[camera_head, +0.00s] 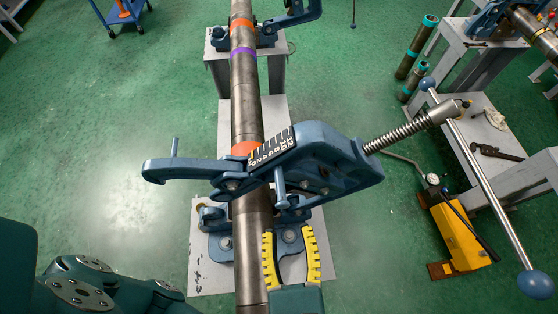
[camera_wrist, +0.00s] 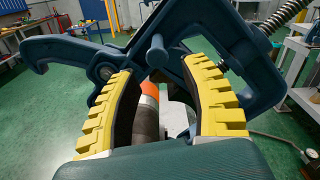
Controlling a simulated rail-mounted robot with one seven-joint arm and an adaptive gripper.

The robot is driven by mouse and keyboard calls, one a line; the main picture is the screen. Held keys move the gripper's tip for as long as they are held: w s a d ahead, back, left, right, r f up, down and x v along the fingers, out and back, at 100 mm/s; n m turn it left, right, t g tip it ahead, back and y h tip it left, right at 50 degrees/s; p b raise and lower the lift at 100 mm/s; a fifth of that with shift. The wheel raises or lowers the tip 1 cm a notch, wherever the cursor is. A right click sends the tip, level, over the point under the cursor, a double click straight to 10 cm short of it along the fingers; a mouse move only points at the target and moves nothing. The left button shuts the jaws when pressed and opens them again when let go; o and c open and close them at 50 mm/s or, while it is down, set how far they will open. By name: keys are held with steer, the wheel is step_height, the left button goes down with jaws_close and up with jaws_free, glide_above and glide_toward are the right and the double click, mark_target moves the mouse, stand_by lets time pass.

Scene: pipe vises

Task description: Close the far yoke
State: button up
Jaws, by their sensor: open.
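A grey pipe (camera_head: 246,95) runs away from me through two blue vises. The nearer vise has a blue yoke (camera_head: 325,160) with a number scale, lying across above the pipe. Its hooked arm (camera_head: 185,170) sticks out left of the pipe, and its spring screw and long handle bar point right. The yoke also fills the upper wrist view (camera_wrist: 215,45). The farther vise (camera_head: 290,20) is at the top edge, its blue yoke partly cut off, right of the pipe. My gripper (camera_head: 288,232), with yellow toothed fingers, is open and empty just in front of the nearer yoke, by the vise base.
The nearer vise stands on a grey bench (camera_head: 205,270). At right are a yellow hydraulic pump (camera_head: 460,235), a grey table (camera_head: 485,130) with a wrench, and turquoise-ended pipes (camera_head: 415,50). The long handle bar (camera_head: 490,190) reaches far right. Green floor is clear at left.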

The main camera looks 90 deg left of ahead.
mark_target(278, 169)
steer(key=a, duration=0.3)
steer(key=s+a+b, duration=0.1)
steer(key=a, duration=0.3)
steer(key=a+b, duration=0.1)
steer(key=a, duration=0.2)
steer(key=shift+s+a+f, duration=0.1)
steer(key=shift+s+a, duration=0.05)
steer(key=shift+s, duration=0.05)
steer(key=shift+a, duration=0.5)
jaws_close()
